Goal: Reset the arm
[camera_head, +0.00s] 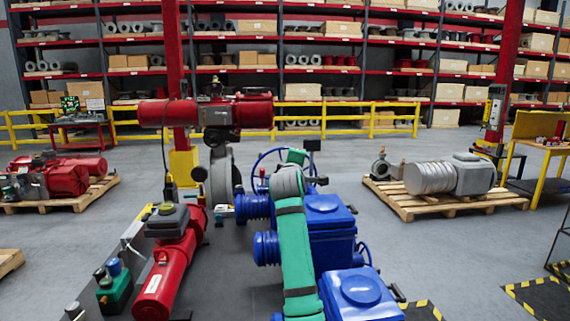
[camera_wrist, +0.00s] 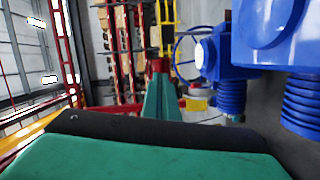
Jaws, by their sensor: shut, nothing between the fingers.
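My teal arm reaches from the bottom of the head view up past the blue valve actuators (camera_head: 325,215), bending at a grey joint near their blue handwheel. A small dark part shows beyond the bend, but I cannot make out gripper fingers there. In the wrist view, a teal and black part of my arm fills the bottom, and the blue actuators (camera_wrist: 268,30) stand close at the right.
A red actuator (camera_head: 170,264) lies left of my arm. Another red actuator (camera_head: 250,111) sits on a grey valve behind. Pallets with a grey motor (camera_head: 436,178) and red machinery (camera_head: 68,178) stand on either side. A yellow rail (camera_head: 345,121) and shelves close the back. Floor is open between.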

